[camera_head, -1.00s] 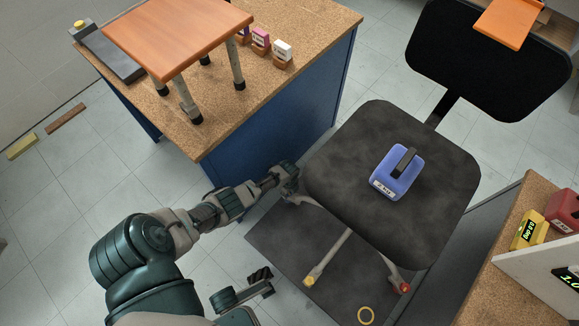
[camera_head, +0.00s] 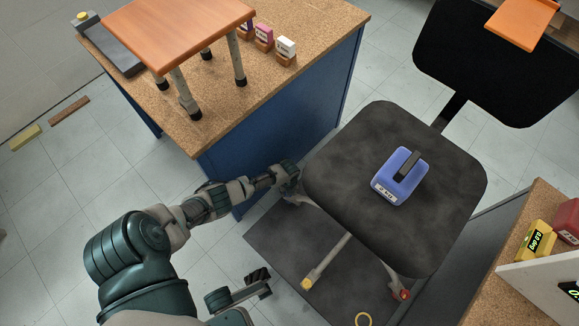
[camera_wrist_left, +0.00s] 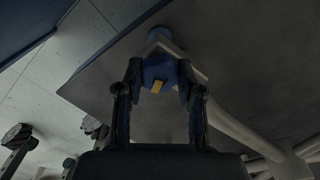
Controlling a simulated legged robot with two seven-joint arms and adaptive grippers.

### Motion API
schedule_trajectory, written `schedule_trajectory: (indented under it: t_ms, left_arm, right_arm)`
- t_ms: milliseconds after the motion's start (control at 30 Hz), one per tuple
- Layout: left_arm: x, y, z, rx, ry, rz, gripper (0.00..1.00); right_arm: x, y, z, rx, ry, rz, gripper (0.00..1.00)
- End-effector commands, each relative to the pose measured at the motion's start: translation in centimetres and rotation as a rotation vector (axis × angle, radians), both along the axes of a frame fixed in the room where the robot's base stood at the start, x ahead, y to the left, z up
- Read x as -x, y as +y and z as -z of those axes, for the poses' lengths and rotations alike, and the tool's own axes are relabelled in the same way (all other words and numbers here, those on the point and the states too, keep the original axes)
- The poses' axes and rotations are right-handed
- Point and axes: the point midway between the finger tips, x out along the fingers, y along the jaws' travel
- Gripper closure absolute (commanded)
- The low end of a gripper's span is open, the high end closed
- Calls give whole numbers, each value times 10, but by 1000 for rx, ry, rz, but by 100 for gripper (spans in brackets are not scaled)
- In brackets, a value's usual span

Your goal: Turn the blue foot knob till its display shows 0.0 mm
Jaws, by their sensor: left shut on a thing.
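The blue foot knob (camera_wrist_left: 160,73) is in the left wrist view, at the end of a pale chair leg, with a small yellow mark on its face. My left gripper (camera_wrist_left: 157,84) is shut on it, one finger on each side. In the head view my left gripper (camera_head: 289,174) is at the left edge of the chair seat (camera_head: 335,150), and the blue knob cannot be made out there. A dark display with bright green digits (camera_head: 571,289) is cut off at the right edge; its reading is not legible.
Other chair feet are yellow (camera_head: 307,284) and red (camera_head: 402,294), over a dark mat (camera_head: 275,245). A blue weight (camera_head: 400,177) sits on the seat. A cork-topped bench (camera_head: 215,115) stands left of the chair. A yellow device (camera_head: 537,241) stands at right.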

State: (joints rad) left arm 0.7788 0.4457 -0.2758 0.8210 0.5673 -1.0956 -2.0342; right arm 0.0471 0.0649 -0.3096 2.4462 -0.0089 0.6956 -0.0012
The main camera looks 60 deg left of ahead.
Motion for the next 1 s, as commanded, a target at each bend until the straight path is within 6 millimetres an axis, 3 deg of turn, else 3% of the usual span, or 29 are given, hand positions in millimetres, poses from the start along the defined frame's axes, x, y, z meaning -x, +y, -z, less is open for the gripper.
schedule_trajectory:
  t_ms: [367,400,500,833,1000]
  left_arm:
    - [-5,2,-4,-4,-13,4,97]
    - [-5,3,-4,-4,-13,4,60]
    - [-5,2,-3,-3,-12,4,37]
    - [-2,1,-3,-2,-4,4,37]
    - [-2,2,-18,-3,-6,5,37]
  right_arm:
    - [0,0,-1,0,-1,0,60]
    - [0,0,-1,0,-1,0,60]
    - [0,0,-1,-1,-1,-1,60]
    - [3,-1,-2,-5,-4,3,60]
    - [4,-1,-2,-3,-4,1,60]
